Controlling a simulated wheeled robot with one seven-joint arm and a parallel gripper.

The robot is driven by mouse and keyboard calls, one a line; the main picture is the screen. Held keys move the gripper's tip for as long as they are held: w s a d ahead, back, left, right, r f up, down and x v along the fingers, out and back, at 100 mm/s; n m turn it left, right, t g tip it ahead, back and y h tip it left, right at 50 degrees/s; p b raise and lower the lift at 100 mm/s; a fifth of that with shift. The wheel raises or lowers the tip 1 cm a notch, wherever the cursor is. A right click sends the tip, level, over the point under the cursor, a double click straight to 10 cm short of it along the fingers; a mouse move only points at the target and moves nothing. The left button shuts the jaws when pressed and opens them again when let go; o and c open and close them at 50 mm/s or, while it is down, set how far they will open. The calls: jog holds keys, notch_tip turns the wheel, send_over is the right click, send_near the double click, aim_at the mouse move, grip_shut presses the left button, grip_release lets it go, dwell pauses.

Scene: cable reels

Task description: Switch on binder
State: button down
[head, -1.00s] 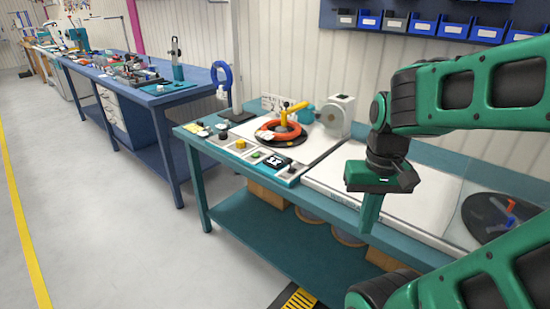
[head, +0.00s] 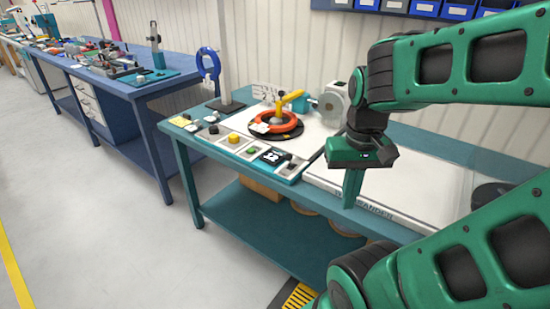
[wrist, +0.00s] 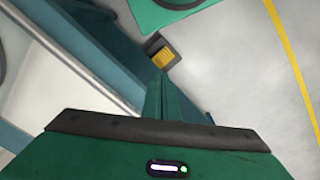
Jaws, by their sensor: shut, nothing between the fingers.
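My gripper (head: 352,197) is shut and empty, pointing down over the front edge of the teal bench. In the wrist view its fingers (wrist: 165,103) are together, beside the bench edge with floor beyond. On the bench, left of my gripper, a red ring (head: 284,125) lies on a dark turntable with a yellow arm (head: 289,99) over it. In front is a control strip with a yellow knob (head: 233,138), a green button (head: 252,150) and a black display (head: 274,156). My gripper is apart from all of these. I cannot tell which control belongs to the binder.
The teal bench (head: 186,150) has a lower shelf. A white lettered panel (head: 400,185) lies to the right. A grey-white round housing (head: 335,101) stands behind. A blue bench (head: 140,88) is at left. A yellow and black striped item (head: 298,297) is on the floor. The left floor is clear.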

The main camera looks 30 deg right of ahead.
jog(key=w+d+h, duration=0.1)
jog(key=w+h, duration=0.1)
jog(key=w, duration=0.7)
jog(key=n+t+h, duration=0.2)
jog(key=t+h, duration=0.2)
jog(key=h, duration=0.1)
send_near(289, 157)
jog(key=w+a, duration=0.2)
jog(key=a, duration=0.6)
jog(key=shift+w+d+r, duration=0.1)
jog(key=shift+g, duration=0.3)
jog(key=shift+w+d+f, duration=0.3)
jog(key=shift+d+f, duration=0.85)
jog(key=shift+d, duration=0.5)
jog(key=shift+w+d+f, duration=0.3)
jog(key=shift+d+f, duration=0.85)
jog(key=shift+d, duration=0.5)
jog(key=shift+w+d+f, duration=0.3)
jog(key=shift+d+f, duration=0.85)
jog(key=shift+d, duration=0.5)
jog(key=shift+a+r, duration=0.1)
jog(key=shift+a, duration=0.05)
